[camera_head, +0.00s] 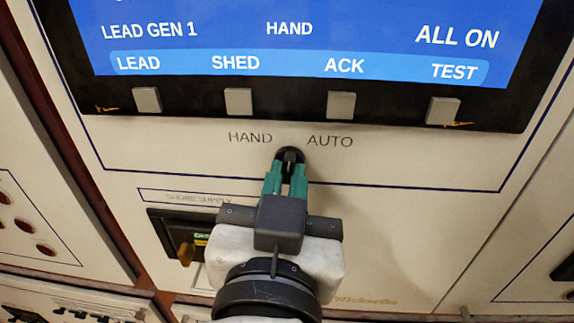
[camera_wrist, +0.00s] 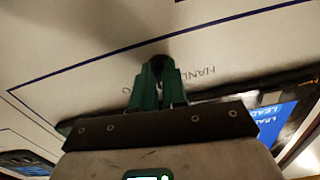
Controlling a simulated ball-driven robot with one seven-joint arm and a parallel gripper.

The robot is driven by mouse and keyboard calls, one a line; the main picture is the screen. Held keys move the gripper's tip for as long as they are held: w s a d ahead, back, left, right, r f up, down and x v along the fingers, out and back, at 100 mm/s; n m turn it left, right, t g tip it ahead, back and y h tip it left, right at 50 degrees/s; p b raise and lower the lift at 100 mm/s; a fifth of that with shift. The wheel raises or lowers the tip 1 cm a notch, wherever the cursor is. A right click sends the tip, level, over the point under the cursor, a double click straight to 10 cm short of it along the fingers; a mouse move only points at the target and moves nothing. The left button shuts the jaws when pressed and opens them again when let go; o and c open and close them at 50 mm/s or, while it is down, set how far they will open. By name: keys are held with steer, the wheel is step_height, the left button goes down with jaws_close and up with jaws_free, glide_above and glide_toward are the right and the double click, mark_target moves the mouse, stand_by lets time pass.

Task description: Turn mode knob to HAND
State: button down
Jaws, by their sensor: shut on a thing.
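The mode knob (camera_head: 290,157) is a small black knob on the pale panel, between the printed words HAND on its left and AUTO on its right. My gripper (camera_head: 288,170) has green fingers and is shut on the knob, reaching up to it from below. The fingers hide much of the knob, so its exact pointing is hard to tell. In the wrist view my gripper (camera_wrist: 160,75) meets the dark knob (camera_wrist: 160,60) at the panel face. The screen (camera_head: 300,40) above reads LEAD GEN 1, HAND and ALL ON.
A row of square grey buttons (camera_head: 341,105) lies under the screen, just above the knob. A recessed SHORE SUPPLY switch (camera_head: 186,250) with a yellowish handle sits left of my wrist. Red round fittings (camera_head: 24,224) are on the left panel. The panel right of the knob is clear.

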steer(key=n+p, duration=0.2)
steer(key=n, duration=0.2)
steer(key=shift+d+r+n, duration=0.1)
steer(key=shift+d+n, duration=0.05)
steer(key=shift+n, duration=0.15)
steer(key=shift+n+p, duration=1.3)
steer(key=shift+n, duration=0.4)
steer(key=c, duration=1.2)
jaws_free()
steer(key=shift+o, duration=0.2)
steer(key=shift+s, duration=0.1)
steer(key=s+b, duration=0.2)
steer(key=s, duration=0.8)
steer(key=shift+s+a, duration=0.2)
steer(key=shift+s, duration=0.15)
